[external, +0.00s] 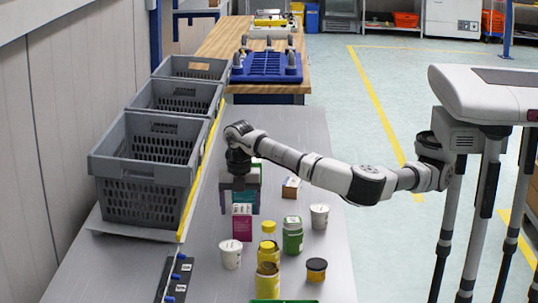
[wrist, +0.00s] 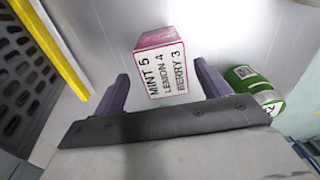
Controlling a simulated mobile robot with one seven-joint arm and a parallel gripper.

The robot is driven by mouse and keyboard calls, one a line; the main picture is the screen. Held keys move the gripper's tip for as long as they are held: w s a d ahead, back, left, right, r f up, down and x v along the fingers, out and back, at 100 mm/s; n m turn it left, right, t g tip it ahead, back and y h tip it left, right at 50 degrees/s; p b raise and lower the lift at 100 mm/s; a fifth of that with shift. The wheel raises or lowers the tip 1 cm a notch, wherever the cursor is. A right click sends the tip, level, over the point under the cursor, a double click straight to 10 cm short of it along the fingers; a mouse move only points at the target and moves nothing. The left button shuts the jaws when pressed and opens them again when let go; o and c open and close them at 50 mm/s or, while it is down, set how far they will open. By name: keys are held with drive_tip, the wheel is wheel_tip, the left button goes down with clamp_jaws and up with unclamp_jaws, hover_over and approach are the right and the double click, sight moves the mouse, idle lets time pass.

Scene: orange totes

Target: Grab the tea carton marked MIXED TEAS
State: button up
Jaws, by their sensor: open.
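A magenta carton (external: 242,228) stands upright on the grey table in the external view, just below and in front of my gripper (external: 240,205). In the wrist view the carton (wrist: 168,68) shows a white face reading MINT 5, LEMON 4, BERRY 3. I cannot read MIXED TEAS on it. My gripper (wrist: 163,75) is open, with one purple finger on each side of the carton in the picture. I see no finger clearly touching it. A teal carton (external: 256,197) is partly hidden behind my gripper.
A green jar (external: 292,236) stands to the right, also in the wrist view (wrist: 248,80). White tubs (external: 230,254) (external: 319,217), yellow containers (external: 268,284), a dark jar (external: 316,270) and a small brown box (external: 291,187) are nearby. Grey crates (external: 140,178) line the left.

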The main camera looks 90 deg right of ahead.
sight(242, 219)
drive_tip(key=f, duration=0.1)
drive_tip(key=f+p, duration=0.1)
drive_tip(key=f, duration=0.3)
drive_tip(key=shift+s, duration=0.25)
drive_tip(key=c, duration=1.2)
drive_tip(key=shift+r, duration=0.15)
